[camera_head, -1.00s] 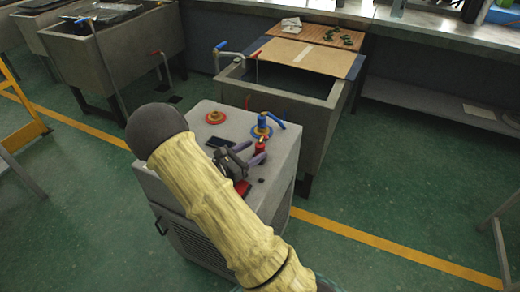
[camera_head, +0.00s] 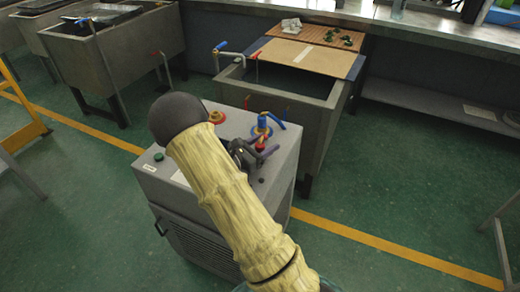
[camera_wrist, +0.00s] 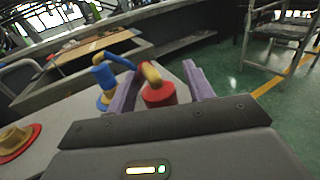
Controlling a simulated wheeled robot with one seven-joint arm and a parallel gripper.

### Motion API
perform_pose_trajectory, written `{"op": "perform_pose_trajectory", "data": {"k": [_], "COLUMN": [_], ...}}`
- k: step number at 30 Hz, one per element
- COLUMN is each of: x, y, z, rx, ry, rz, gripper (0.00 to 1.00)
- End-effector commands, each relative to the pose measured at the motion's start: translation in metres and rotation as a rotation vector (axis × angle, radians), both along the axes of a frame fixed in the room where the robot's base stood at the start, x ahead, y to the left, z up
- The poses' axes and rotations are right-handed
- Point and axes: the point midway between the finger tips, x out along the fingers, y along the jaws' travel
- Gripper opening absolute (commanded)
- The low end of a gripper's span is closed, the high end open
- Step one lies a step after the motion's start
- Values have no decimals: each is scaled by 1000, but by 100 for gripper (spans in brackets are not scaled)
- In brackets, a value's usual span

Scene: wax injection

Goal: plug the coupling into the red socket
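The coupling, a red cylinder with a brass elbow on top (camera_wrist: 158,95), stands on the grey machine in the wrist view; it also shows in the head view (camera_head: 261,143). My gripper (camera_wrist: 163,84) has purple fingers apart on either side of it, with a gap visible at the right finger. In the head view my gripper (camera_head: 259,151) is over the machine top, partly behind my arm. The red socket, a brass ring on a red base (camera_head: 216,116), is left of the gripper; it shows at the wrist view's left edge (camera_wrist: 16,140).
A blue fitting with a bent blue arm (camera_wrist: 104,76) stands close left of the coupling, on a blue and brass base. The grey machine (camera_head: 225,185) has a green button (camera_head: 159,157). A grey tank (camera_head: 305,115) stands behind.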

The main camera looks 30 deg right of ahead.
Motion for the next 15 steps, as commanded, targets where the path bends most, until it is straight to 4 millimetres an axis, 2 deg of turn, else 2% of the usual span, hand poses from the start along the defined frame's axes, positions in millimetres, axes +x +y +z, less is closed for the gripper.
{"op": "perform_pose_trajectory", "data": {"k": [1,7,15], "x": [0,0,0], "y": [0,0,0], "z": [0,0,2], "rx": [0,0,0], "ry": [0,0,0], "rz": [0,0,0], "gripper": [42,4,4]}}
